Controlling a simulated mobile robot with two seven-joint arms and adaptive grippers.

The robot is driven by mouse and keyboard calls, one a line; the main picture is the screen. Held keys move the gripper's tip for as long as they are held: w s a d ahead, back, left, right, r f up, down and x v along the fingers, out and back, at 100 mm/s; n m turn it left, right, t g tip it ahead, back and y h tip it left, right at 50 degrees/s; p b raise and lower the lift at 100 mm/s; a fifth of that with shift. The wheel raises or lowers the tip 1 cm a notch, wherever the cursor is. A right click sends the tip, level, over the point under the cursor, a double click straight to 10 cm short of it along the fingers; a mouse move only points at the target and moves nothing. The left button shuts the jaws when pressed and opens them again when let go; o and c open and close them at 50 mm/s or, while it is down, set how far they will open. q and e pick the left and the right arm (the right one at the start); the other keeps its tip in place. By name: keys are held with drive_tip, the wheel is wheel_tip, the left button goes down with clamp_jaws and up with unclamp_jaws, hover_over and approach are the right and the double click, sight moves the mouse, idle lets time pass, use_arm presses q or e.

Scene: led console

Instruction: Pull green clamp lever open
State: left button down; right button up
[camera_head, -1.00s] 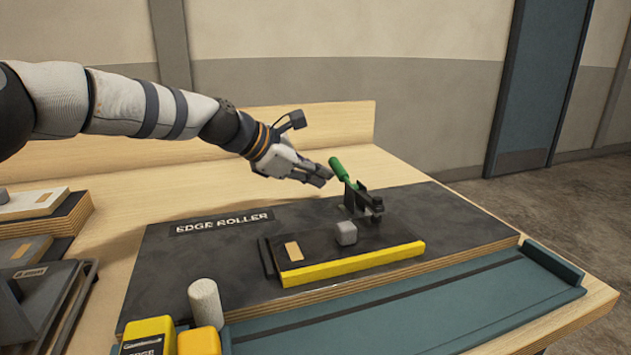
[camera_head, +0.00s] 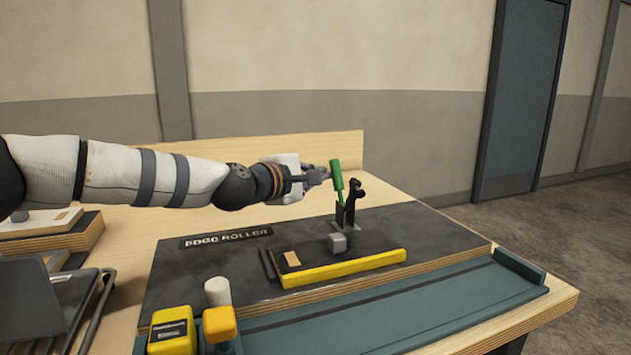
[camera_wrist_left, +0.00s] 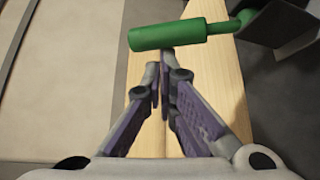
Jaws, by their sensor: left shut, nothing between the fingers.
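The green clamp lever (camera_head: 336,181) stands nearly upright on the dark metal clamp (camera_head: 351,207), at the back right of the black board. My left gripper (camera_head: 322,174) is just left of the lever handle, shut and empty. In the left wrist view the green lever (camera_wrist_left: 168,36) lies across the top, just beyond the closed fingertips (camera_wrist_left: 163,62). I cannot tell whether the tips touch it. My right gripper is in neither view.
A black board (camera_head: 210,265) labelled EDGE ROLLER carries a small grey block (camera_head: 337,243) and a yellow bar (camera_head: 343,268). A white cylinder (camera_head: 217,291) and yellow tools (camera_head: 172,331) stand at front left. A teal tray (camera_head: 400,317) runs along the front.

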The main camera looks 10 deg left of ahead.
use_arm(q)
drive_tip(key=shift+s+d+r, duration=0.2)
drive_tip(key=shift+s+d, duration=0.05)
drive_tip(key=shift+s, duration=0.05)
drive_tip(key=shift+s+d+r+m+t+b, duration=0.25)
drive_tip(key=shift+s+m+t+b, duration=0.15)
drive_tip(key=shift+m, duration=0.1)
drive_tip(key=shift+s, duration=0.1)
idle(0.3)
